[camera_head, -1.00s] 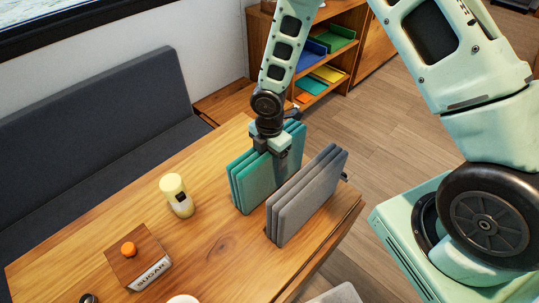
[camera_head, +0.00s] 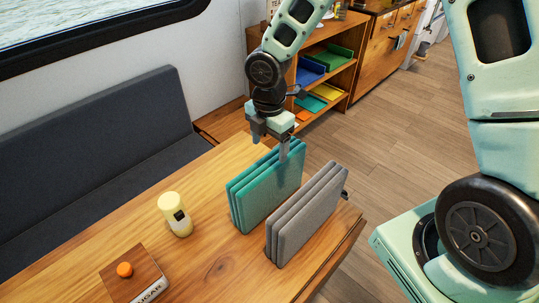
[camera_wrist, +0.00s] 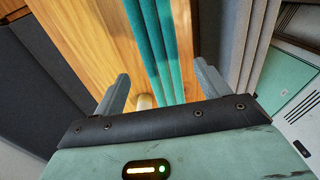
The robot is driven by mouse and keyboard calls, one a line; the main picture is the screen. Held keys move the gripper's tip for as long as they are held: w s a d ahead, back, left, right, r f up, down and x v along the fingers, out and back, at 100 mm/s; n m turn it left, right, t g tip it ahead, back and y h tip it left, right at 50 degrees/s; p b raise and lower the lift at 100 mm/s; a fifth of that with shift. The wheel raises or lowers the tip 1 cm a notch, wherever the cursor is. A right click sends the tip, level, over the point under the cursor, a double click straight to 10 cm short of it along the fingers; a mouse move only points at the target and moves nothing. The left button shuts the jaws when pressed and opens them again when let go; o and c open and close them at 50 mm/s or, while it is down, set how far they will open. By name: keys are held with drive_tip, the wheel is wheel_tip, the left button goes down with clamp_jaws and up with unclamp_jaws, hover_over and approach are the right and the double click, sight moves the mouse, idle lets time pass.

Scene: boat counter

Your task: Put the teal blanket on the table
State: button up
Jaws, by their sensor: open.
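The teal blanket (camera_head: 266,188) stands upright on its edge in folded layers on the wooden table (camera_head: 215,262), touching the tabletop. It also shows in the wrist view (camera_wrist: 156,45), running between my open fingers. My gripper (camera_head: 271,140) is above the blanket's top edge at its far end, open and holding nothing. One finger shows in front of the teal folds in the head view. In the wrist view the fingers (camera_wrist: 160,88) are spread wide, one on each side of the blanket.
A grey folded blanket (camera_head: 305,215) stands upright close to the right of the teal one. A pale yellow bottle (camera_head: 175,214) and a sugar box (camera_head: 136,275) stand to the left. A dark bench (camera_head: 95,150) lies behind.

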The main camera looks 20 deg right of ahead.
drive_tip(key=s+a+r+m, duration=0.3)
drive_tip(key=s+r+m, duration=0.3)
drive_tip(key=s, duration=0.5)
drive_tip(key=s+a+r+m, duration=0.3)
drive_tip(key=s+r+m, duration=0.4)
drive_tip(key=s, duration=0.5)
drive_tip(key=shift+a+m+y, duration=0.15)
drive_tip(key=shift+m+y, duration=0.15)
drive_tip(key=shift+m, duration=0.6)
